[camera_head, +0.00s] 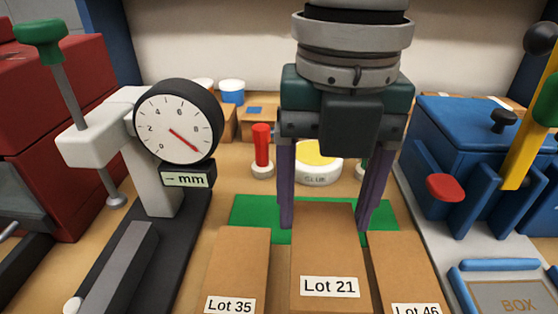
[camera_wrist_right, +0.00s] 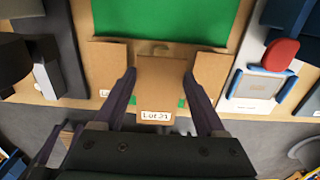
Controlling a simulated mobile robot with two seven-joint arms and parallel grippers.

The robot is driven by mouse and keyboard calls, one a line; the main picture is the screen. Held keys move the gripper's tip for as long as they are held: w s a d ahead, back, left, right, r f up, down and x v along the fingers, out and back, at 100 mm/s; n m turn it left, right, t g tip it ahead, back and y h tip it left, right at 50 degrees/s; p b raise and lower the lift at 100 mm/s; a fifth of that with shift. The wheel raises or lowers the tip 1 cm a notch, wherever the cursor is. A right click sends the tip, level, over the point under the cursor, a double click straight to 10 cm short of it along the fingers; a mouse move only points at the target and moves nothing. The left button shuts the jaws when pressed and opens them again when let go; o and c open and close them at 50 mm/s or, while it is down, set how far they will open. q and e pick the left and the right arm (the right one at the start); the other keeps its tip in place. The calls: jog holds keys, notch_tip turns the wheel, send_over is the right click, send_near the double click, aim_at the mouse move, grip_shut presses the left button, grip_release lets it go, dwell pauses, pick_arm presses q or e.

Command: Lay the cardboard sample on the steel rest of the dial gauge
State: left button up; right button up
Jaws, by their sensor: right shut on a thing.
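My right gripper (camera_head: 325,222) comes down from the top of the head view, with a purple finger on each side of the brown cardboard sample labelled Lot 21 (camera_head: 327,248). It is shut on this sample, which stands higher than its neighbours. In the right wrist view the sample (camera_wrist_right: 153,88) sits between the fingers. The dial gauge (camera_head: 178,121), with a white stand and a "mm" sign, is at left. Its round foot (camera_head: 116,201) hangs above a grey steel rest (camera_head: 118,265) on a dark base. The rest looks bare. My left gripper is not in view.
Cardboard pieces Lot 35 (camera_head: 238,270) and Lot 46 (camera_head: 405,270) flank the sample closely. A green mat (camera_head: 250,212), red-topped bottle (camera_head: 262,150) and glue pot (camera_head: 318,172) lie behind. A red machine (camera_head: 60,120) is far left; a blue machine (camera_head: 470,150) is right.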

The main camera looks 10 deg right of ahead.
aim_at(324, 220)
jog(key=shift+f+p, duration=0.4)
jog(key=shift+f, duration=1.3)
jog(key=shift+f, duration=0.1)
jog(key=shift+f, duration=0.3)
jog(key=o, duration=1.2)
